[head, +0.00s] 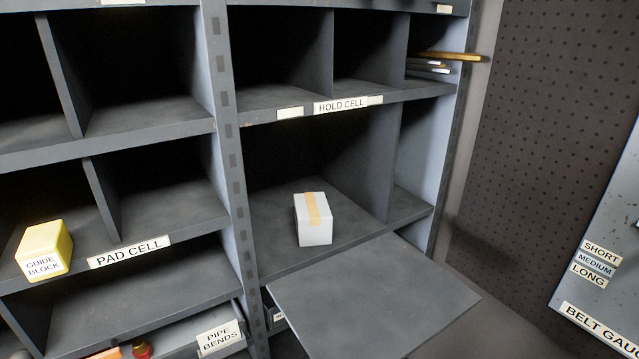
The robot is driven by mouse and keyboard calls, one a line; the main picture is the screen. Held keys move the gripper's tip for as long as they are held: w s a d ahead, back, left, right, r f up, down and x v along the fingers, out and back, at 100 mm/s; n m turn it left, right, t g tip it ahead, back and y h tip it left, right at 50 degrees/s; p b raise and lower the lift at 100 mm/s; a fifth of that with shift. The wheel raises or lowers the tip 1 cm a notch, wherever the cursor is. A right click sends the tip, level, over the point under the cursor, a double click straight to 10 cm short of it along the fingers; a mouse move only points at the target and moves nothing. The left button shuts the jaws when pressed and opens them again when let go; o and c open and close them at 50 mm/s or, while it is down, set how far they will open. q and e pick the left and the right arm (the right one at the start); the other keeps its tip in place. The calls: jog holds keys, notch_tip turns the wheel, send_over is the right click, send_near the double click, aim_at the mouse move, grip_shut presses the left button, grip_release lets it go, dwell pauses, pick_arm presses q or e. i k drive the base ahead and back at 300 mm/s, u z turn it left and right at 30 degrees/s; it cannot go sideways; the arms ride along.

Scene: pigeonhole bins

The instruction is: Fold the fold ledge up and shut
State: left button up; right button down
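The fold ledge (374,298) is a flat grey panel in the head view. It juts out level, or nearly so, from the front of the right-hand shelf unit, below the cell with the white box. Its top is bare. The white box (314,222) with a tan tape strip stands inside that cell, behind the ledge, near the cell's front. Neither of my grippers shows in the head view.
A yellow guide block (44,250) sits at the left by the PAD CELL label (130,252). Long rods (447,56) stick out of an upper right cell. A pegboard (560,130) and a belt gauge board (606,215) stand at the right.

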aim_at(381, 298)
jog(key=u, duration=2.25)
jog(key=k, duration=1.25)
jog(key=z, duration=1.7)
jog(key=i, duration=0.5)
jog(key=u, duration=0.1)
